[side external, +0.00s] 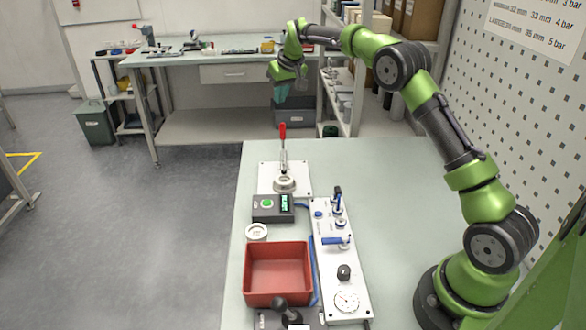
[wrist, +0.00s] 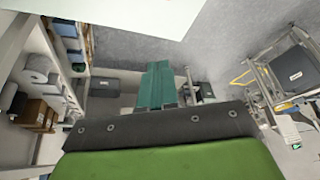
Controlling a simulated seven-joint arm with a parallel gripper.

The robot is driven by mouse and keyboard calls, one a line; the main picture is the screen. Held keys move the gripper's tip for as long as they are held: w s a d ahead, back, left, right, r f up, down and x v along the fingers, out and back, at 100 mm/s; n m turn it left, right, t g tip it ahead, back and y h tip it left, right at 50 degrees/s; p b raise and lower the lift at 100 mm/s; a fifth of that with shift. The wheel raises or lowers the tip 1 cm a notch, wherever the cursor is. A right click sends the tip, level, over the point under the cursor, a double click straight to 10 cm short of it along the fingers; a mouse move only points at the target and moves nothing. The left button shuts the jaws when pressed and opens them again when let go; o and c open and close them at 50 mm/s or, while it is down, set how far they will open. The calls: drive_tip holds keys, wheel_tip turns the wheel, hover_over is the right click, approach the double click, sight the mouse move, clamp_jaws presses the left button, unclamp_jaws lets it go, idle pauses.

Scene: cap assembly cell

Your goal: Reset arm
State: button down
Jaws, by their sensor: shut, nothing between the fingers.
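My arm (side external: 430,100) is green and dark grey and reaches up over the far end of the work table (side external: 400,190). My gripper (side external: 279,99) has teal fingers and hangs in the air at the far left of the table, clear of everything on it. In the wrist view its teal fingers (wrist: 157,70) lie together, shut and empty.
On the table stand a press with a red lever (side external: 283,133), a control box (side external: 271,208), a white ring part (side external: 256,232), a red tray (side external: 278,290) and a valve panel (side external: 335,255). The table's right half is clear. A bench (side external: 210,60) stands behind.

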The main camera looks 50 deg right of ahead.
drive_tip(key=s+a+r+t+y, duration=0.1)
drive_tip(key=s+a+r, duration=0.5)
drive_tip(key=s, duration=0.3)
drive_tip(key=s+a+r+t+y, duration=0.1)
drive_tip(key=s+a+r, duration=0.55)
drive_tip(key=s, duration=0.35)
drive_tip(key=s+a+f, duration=0.3)
drive_tip(key=s, duration=0.6)
drive_tip(key=s+a+f+y, duration=0.1)
drive_tip(key=s+a+f, duration=0.3)
drive_tip(key=s, duration=0.6)
drive_tip(key=shift+m, duration=0.4)
drive_tip(key=shift+f, duration=0.1)
